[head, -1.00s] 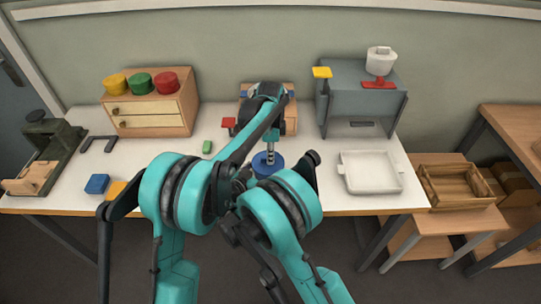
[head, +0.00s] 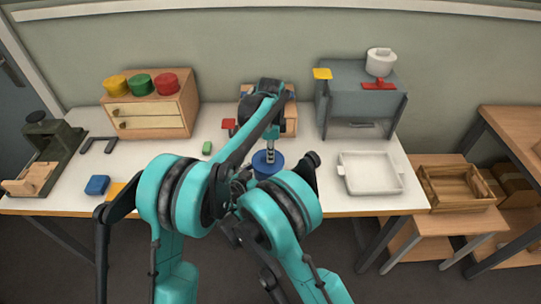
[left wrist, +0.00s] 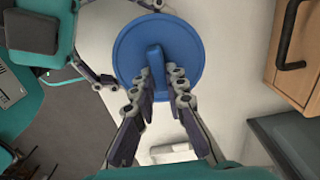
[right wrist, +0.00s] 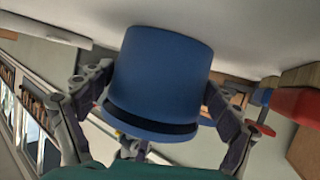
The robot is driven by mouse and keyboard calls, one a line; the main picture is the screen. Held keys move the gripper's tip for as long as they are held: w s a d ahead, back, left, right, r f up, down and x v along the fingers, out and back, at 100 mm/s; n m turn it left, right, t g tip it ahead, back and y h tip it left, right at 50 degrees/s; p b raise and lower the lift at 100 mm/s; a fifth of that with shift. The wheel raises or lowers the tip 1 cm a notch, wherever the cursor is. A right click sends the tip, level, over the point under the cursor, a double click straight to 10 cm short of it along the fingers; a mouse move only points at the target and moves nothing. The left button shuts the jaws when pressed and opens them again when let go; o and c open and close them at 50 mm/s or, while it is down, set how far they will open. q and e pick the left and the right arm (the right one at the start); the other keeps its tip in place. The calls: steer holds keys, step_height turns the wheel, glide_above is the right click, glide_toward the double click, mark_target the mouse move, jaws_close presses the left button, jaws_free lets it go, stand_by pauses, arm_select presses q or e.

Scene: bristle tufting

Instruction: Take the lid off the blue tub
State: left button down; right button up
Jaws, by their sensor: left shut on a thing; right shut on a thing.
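The blue tub (right wrist: 160,65) stands on the white table and shows upside down in the right wrist view. Its blue lid (left wrist: 130,50) is a round disc with a raised bar handle (left wrist: 155,58). My left gripper (left wrist: 160,78) is shut on the handle from above; it also shows in the head view (head: 270,148). My right gripper (right wrist: 158,85) is shut around the tub's side, a finger on each side. A dark band runs between the tub wall and the lid's edge; I cannot tell if it is a gap. In the head view, my arms hide part of the tub.
A wooden drawer unit (head: 152,122) stands back left, and a grey stand (head: 355,90) back right. A white tray (head: 370,185) lies on the right. A green block (head: 207,147) and a blue block (head: 97,185) lie left of the tub.

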arm_select(q)
steer(key=shift+r, duration=0.4)
steer(key=shift+r, duration=2)
arm_select(e)
steer(key=o, duration=1.4)
steer(key=shift+o, duration=0.2)
